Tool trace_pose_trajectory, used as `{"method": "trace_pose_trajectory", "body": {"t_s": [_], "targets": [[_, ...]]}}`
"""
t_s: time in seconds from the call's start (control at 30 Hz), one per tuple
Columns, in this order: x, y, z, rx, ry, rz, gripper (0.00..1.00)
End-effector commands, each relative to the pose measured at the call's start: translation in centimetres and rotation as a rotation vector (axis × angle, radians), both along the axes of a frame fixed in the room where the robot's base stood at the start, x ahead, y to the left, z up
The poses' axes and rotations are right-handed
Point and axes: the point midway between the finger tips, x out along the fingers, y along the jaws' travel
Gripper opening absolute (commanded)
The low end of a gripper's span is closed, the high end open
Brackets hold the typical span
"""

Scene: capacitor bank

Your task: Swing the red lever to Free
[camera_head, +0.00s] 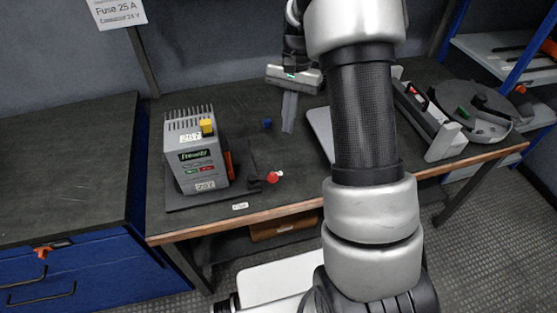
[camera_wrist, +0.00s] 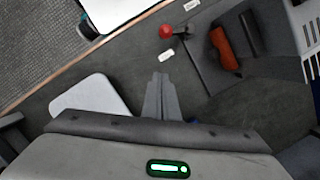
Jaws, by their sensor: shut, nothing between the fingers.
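A lever with a red ball knob (camera_head: 273,177) sits at the front right of the grey device's dark base, near the table's front edge. The red knob also shows in the wrist view (camera_wrist: 166,31), beyond my fingertips. Small white labels lie near it; their words are too small to read. My gripper (camera_head: 288,129) is shut and empty, pointing down over the table behind and to the right of the knob, apart from it. In the wrist view its fingers (camera_wrist: 160,78) are together. An orange-red handle (camera_wrist: 224,47) is on the device's side.
The grey device (camera_head: 195,150) with a yellow block on top stands at the left of the table. A small blue piece (camera_head: 267,124) lies behind the knob. A white panel (camera_wrist: 90,97) is beside my gripper. A grey fixture with a round plate (camera_head: 470,110) is at the right.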

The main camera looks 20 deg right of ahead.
Motion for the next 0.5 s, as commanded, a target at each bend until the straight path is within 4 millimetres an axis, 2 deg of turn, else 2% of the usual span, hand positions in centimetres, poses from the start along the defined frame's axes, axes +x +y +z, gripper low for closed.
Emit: {"method": "trace_pose_trajectory", "body": {"t_s": [0.27,0.37,0.5], "targets": [[-0.1,0.1,-0.3,0.001,0.001,0.001,0.0],[-0.3,0.2,-1.4,0.001,0.002,0.001,0.0],[-0.9,0.6,-3.9,0.001,0.003,0.001,0.0]]}}
